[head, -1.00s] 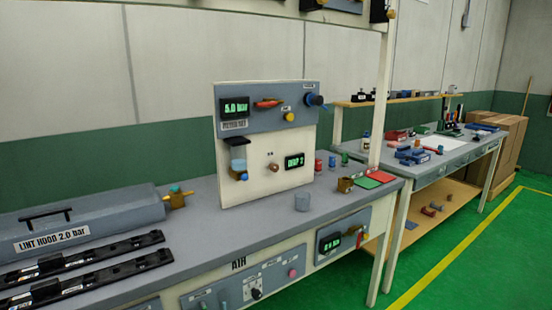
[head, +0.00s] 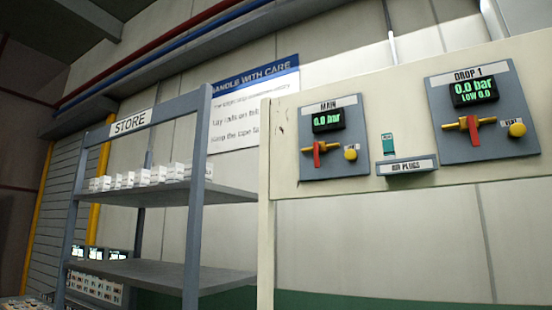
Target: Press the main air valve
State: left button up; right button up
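The MAIN panel (head: 333,137) is on a cream board in the head view, right of centre. Its display (head: 327,119) reads 0.0 bar in green. Below the display sits the main air valve (head: 319,150), with a red handle hanging down across a yellow body. A round yellow knob (head: 351,152) is at its right. Neither of my grippers is in view.
The DROP 1 panel (head: 483,113) is to the right, its display also at 0.0 bar. A small AIR PLUGS holder (head: 406,167) is between the panels. A grey STORE shelf (head: 180,193) with white boxes stands at the left.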

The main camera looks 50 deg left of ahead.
aim_at(316, 147)
jog(key=u, duration=1.3)
